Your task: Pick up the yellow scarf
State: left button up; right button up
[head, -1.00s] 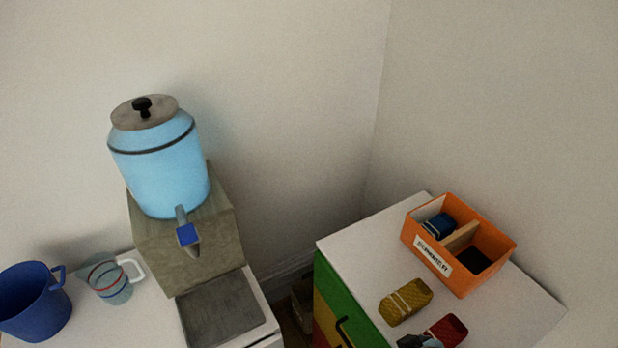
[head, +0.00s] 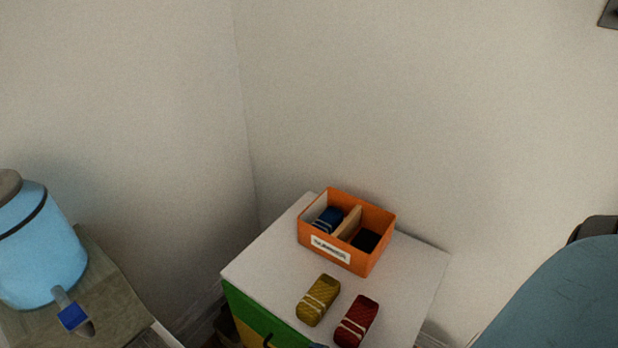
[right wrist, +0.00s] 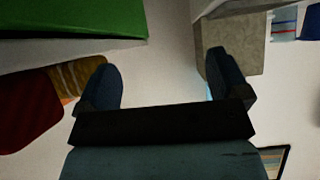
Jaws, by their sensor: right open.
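The yellow scarf (head: 318,300) is a folded mustard bundle with pale bands. It lies on the white top of a cabinet (head: 268,272), in front of an orange box and left of a red folded bundle (head: 356,321). In the right wrist view the yellow scarf (right wrist: 78,76) shows beside the left finger, partly hidden by it. My right gripper (right wrist: 160,58) is open with nothing between its fingers; the scarf is outside them. Whether finger and scarf touch is unclear. My left gripper is not in view.
The orange divided box (head: 330,250) stands at the cabinet's back, with a blue bundle (head: 329,219) in its left compartment. The cabinet front has green and yellow drawers (head: 252,318). A light-blue dispenser (head: 40,245) stands at left. Walls meet behind the cabinet.

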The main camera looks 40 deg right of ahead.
aim_at(319, 299)
jog(key=k+l+z, duration=0.1)
jog(key=z, duration=0.4)
jog(key=k+l+z, duration=0.15)
jog(key=z, duration=0.3)
jog(key=k+l, duration=0.05)
